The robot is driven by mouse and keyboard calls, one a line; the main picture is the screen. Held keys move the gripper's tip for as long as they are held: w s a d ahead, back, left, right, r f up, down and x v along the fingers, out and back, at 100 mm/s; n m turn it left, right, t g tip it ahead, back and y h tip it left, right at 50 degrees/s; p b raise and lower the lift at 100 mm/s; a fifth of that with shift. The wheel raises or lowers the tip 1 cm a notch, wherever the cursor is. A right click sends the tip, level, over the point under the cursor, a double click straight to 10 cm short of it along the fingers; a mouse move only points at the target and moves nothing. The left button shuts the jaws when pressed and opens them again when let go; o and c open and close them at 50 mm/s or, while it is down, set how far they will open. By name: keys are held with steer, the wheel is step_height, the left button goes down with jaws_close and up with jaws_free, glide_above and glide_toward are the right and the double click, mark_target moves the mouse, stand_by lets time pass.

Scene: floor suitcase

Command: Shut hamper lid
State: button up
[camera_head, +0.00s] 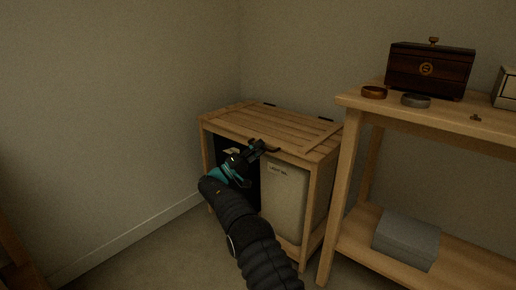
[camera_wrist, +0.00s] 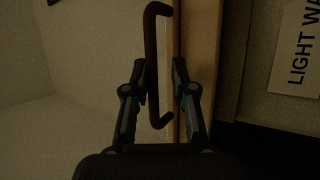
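The wooden slatted hamper lid (camera_head: 275,126) lies flat, or nearly so, on the hamper frame (camera_head: 318,205) in the head view. I cannot tell whether a small gap remains under its front edge. A dark bar handle (camera_head: 272,149) is on the lid's front edge. My gripper (camera_head: 258,146) is at that handle. In the wrist view the handle (camera_wrist: 150,60) stands between the two fingers of my gripper (camera_wrist: 160,75), close to the left one. The fingers are apart, and the right one is over the wooden edge.
A light fabric bag (camera_head: 285,200) with a label sits in the hamper's right side, beside a dark one. A wooden shelf unit (camera_head: 348,150) stands close on the right, holding a dark box (camera_head: 428,72), round dishes and a grey stack (camera_head: 406,240). Walls are behind and left.

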steer(key=shift+a, duration=0.1)
stand_by(0.3)
steer(key=v, duration=1.2)
steer(key=shift+r, duration=0.1)
